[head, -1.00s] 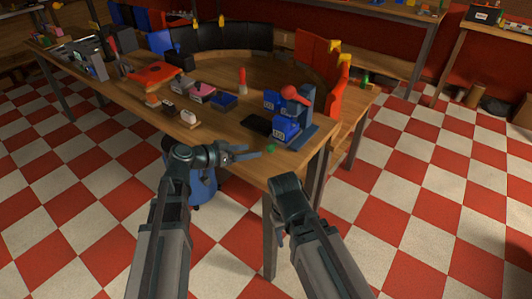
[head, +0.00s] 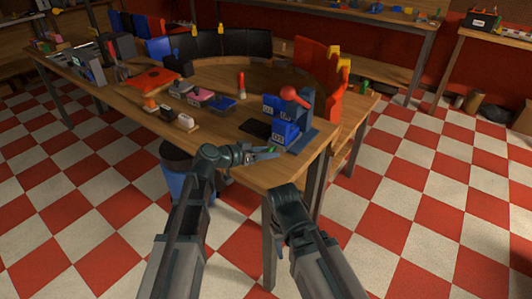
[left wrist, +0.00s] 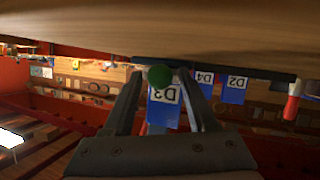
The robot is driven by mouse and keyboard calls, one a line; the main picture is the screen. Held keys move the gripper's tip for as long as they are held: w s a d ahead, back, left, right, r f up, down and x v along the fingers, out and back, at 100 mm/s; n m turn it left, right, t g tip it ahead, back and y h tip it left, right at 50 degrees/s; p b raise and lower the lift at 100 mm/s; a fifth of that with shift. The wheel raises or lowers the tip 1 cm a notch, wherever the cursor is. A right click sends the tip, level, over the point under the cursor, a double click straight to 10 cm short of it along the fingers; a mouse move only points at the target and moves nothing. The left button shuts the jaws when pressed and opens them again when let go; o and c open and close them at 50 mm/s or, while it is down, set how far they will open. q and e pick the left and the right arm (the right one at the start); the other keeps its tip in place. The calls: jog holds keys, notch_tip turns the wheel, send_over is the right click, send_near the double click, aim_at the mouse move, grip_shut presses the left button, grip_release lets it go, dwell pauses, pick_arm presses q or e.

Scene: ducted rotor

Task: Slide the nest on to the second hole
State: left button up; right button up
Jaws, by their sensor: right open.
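A small green rounded piece (head: 273,149) is at the front edge of the bench, before the blue and red-topped device (head: 308,123). My left gripper (head: 266,154) is open at it. In the left wrist view the green piece (left wrist: 160,76) shows between the spread fingertips, with gaps on both sides; I cannot tell its depth between them. A flat black plate (head: 256,128) lies left of the device. I cannot make out which part is the nest, nor any holes. My right gripper (head: 284,237) is low, in front of the bench, its fingers mostly hidden by its arm.
Blue labelled bins (head: 285,132) stand beside the device. The checkered floor right of the bench is clear.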

pick_arm(q)
grip_shut()
dwell(1.2)
